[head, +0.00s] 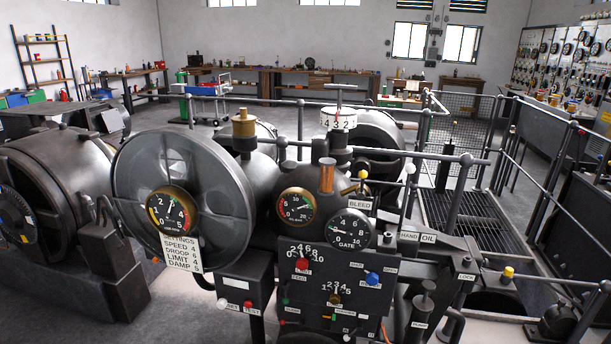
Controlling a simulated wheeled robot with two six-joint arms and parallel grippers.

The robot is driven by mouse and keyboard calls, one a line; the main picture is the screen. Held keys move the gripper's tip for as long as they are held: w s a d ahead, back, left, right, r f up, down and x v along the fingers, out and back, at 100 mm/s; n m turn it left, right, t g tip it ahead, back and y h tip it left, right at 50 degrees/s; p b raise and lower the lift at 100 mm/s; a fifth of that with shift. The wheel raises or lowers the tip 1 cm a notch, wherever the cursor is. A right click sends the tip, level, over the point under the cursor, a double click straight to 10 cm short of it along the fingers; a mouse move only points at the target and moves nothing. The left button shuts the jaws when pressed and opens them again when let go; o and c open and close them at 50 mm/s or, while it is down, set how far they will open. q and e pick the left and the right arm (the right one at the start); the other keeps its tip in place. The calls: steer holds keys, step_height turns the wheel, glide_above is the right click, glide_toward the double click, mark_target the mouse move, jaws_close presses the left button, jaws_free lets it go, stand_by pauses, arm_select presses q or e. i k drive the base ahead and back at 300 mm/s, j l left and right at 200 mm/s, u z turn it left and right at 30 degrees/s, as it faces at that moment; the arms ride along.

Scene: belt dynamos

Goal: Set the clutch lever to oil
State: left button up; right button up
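Two white plates read HAND (409,236) and OIL (428,238), side by side at the right of the middle machine in the head view. A thin upright lever with a pale round knob (410,169) rises just behind and above these plates, its knob nearer above HAND than OIL. No plate reading "clutch" is legible, so I cannot tell for sure that this is the clutch lever or which setting it is in. Neither of my grippers is in view.
Gauges sit left of the plates, including the GATE dial (348,228). A black control panel (335,272) with coloured knobs is below. Metal railings (455,195) stand behind and right, beside a floor grating (478,222). A yellow-topped post (507,274) stands at right.

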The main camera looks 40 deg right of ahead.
mark_target(410, 168)
steer(key=z, duration=1.7)
